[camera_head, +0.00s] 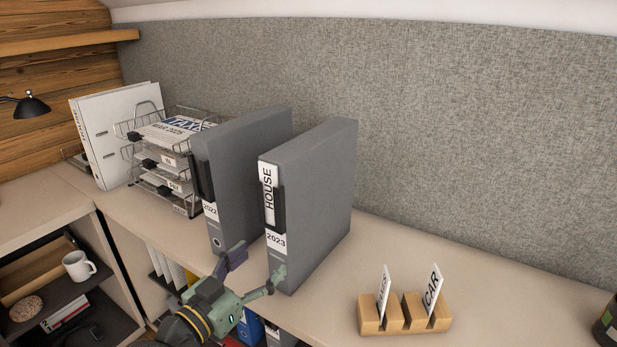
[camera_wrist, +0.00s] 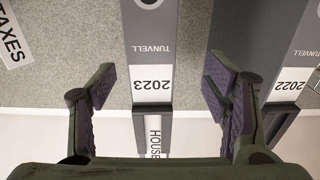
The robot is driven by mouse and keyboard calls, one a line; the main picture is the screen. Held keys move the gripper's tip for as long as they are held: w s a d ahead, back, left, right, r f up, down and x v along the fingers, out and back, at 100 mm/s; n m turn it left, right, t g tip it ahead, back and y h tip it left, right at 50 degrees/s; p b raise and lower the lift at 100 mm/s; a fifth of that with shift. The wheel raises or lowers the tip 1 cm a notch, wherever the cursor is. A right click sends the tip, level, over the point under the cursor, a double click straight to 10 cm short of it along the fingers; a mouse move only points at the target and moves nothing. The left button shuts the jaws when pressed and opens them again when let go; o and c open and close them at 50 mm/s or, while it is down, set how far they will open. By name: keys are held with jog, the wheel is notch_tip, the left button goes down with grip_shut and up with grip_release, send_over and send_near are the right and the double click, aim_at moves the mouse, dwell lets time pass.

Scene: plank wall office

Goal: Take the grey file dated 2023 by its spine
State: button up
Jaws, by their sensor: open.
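The grey file dated 2023 (camera_head: 315,190) stands upright on the desk, with a HOUSE label on its spine. In the wrist view its spine (camera_wrist: 153,45) appears upside down, between my two fingers, with clear space on both sides. My gripper (camera_head: 256,266) is open and empty in front of the lower spine; its fingers also show in the wrist view (camera_wrist: 160,88). I cannot tell how far the fingertips are from the spine. A similar grey file dated 2022 (camera_head: 245,165) stands to the left, with a narrow gap between; it also shows in the wrist view (camera_wrist: 285,60).
A wire letter tray (camera_head: 165,180) and a white file (camera_head: 105,135) stand further left. A wooden card holder (camera_head: 405,318) with two cards stands to the right. A grey fabric panel (camera_head: 450,130) rises behind. The desk between file and card holder is clear.

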aim_at(277, 253)
jog(key=shift+g+h, duration=0.3)
jog(key=shift+h, duration=0.1)
jog(key=x, duration=0.3)
jog(key=p+x, duration=0.1)
jog(key=x, duration=0.1)
jog(key=shift+s+d, duration=0.25)
jog(key=shift+d, duration=0.05)
jog(key=p+x, duration=0.1)
jog(key=x, duration=0.1)
jog(key=p+x, duration=0.1)
jog(key=x, duration=0.2)
jog(key=shift+w+d+f+p, duration=0.2)
jog(key=shift+f+p, duration=0.1)
jog(key=shift+p, duration=0.1)
jog(key=shift+w+d+f, duration=0.1)
jog(key=shift+w, duration=0.15)
jog(key=shift+c, duration=0.2)
jog(key=c, duration=1.6)
